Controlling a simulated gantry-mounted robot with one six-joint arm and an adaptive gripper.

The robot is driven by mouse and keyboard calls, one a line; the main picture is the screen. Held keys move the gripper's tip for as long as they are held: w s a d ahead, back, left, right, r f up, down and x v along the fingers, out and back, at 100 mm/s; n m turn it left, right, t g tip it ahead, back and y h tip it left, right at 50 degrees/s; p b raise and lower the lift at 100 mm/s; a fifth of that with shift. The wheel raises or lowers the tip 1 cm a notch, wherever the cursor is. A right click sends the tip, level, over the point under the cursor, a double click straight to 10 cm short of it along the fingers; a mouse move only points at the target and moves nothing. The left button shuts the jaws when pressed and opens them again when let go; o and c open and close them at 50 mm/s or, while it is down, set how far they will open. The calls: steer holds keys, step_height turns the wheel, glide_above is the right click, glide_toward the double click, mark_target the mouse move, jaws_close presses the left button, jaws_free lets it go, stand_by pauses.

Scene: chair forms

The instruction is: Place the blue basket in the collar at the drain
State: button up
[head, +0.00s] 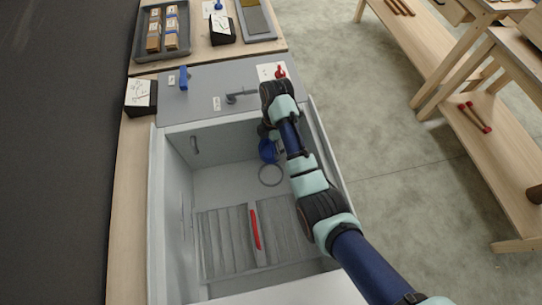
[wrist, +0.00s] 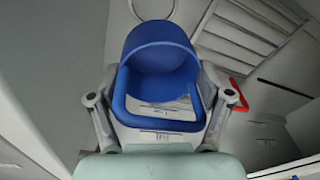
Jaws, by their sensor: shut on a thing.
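The blue basket (head: 268,151) hangs inside the grey sink, just above the pale ring-shaped collar (head: 271,174) on the sink floor in the head view. The basket is apart from the collar in that picture. In the wrist view the basket (wrist: 160,45) sits between the two fingers of my gripper (wrist: 164,92), which is shut on it. My gripper in the head view (head: 265,131) is partly hidden by my arm. The basket covers most of what lies behind it in the wrist view; part of a grey ring edge shows at the top.
Slatted grey panels (head: 225,240) lie on the sink floor, with a red bar (head: 255,229) between them. Sink walls (head: 172,215) rise around the basket. A tap (head: 241,97), a blue item (head: 183,77) and a red item (head: 280,71) stand on the back ledge.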

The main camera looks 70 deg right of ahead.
step_height(320, 180, down, 19)
steer(key=b, duration=0.8)
steer(key=shift+a+f, duration=0.1)
steer(key=shift+f, duration=0.1)
steer(key=shift+r, duration=0.15)
steer(key=o, duration=1.3)
steer(key=shift+o, duration=0.2)
step_height(320, 180, up, 12)
steer(key=d+p, duration=0.1)
steer(key=p, duration=0.4)
steer(key=shift+d, duration=0.35)
steer(key=shift+s, duration=0.1)
